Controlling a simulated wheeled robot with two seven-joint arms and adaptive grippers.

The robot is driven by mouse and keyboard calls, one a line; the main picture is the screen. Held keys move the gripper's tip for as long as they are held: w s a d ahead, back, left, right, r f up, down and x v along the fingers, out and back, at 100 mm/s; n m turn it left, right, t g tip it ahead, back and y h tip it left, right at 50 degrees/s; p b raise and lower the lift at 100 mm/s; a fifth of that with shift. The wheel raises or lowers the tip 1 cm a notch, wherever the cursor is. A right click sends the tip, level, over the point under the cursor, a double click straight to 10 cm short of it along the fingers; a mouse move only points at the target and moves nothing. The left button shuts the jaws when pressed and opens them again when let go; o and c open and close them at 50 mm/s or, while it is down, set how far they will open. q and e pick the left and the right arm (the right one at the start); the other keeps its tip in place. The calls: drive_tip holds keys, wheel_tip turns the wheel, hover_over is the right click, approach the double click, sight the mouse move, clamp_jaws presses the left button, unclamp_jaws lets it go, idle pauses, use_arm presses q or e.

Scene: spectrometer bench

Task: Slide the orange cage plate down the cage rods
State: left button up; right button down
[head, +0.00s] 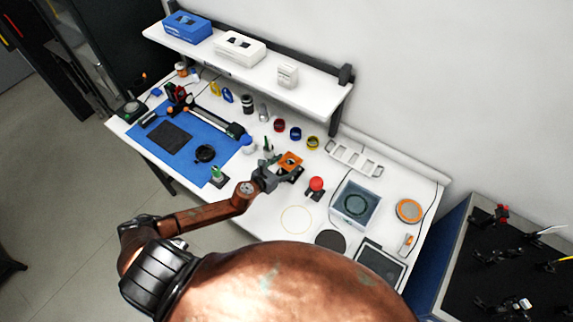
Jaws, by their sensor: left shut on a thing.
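The orange cage plate (291,160) shows as a small orange square with a hole, near the middle of the white bench. My left gripper (277,166) reaches it from the left and is shut on it at its left edge. Below the plate is a dark base (291,176). The cage rods are too small to make out, so I cannot tell how high the plate sits on them. My right gripper is not in view.
A red knob-topped item (316,184) stands close to the right of the plate. A clear-lidded box (355,204) is further right. A blue mat (184,141) with equipment lies left. Small coloured rings (295,133) stand behind. The raised shelf (300,98) overhangs the back.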

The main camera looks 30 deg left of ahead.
use_arm(q)
drive_tip(key=shift+f, duration=0.2)
drive_tip(key=shift+f+b, duration=0.35)
drive_tip(key=shift+b, duration=0.1)
drive_tip(key=shift+r, duration=0.15)
drive_tip(key=shift+r+p, duration=0.35)
drive_tip(key=shift+p, duration=0.2)
